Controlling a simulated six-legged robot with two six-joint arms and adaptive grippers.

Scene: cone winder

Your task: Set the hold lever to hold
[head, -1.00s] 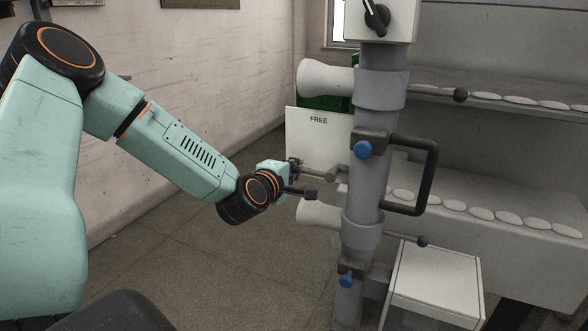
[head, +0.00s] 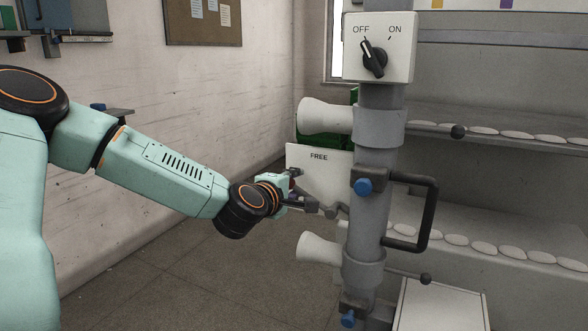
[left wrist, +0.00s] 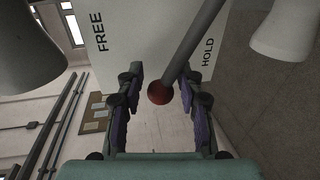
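The hold lever is a grey rod (left wrist: 194,40) ending in a red ball knob (left wrist: 159,92), in front of a white plate (left wrist: 150,35) marked FREE and HOLD. In the left wrist view the knob lies between the two words. The plate (head: 305,170) also shows in the head view, with only FREE readable. My left gripper (left wrist: 162,84) is open, its purple-padded fingers on either side of the knob, with gaps visible. In the head view, the left gripper (head: 303,189) is in front of the plate's lower part, and the knob is hard to make out. My right gripper is not in view.
A grey upright post (head: 369,205) with a black handle (head: 432,215) stands right of the plate. A switch box (head: 398,62) marked OFF and ON tops it. White cones (head: 325,116) jut left from it. Floor (head: 190,285) is clear below my left arm.

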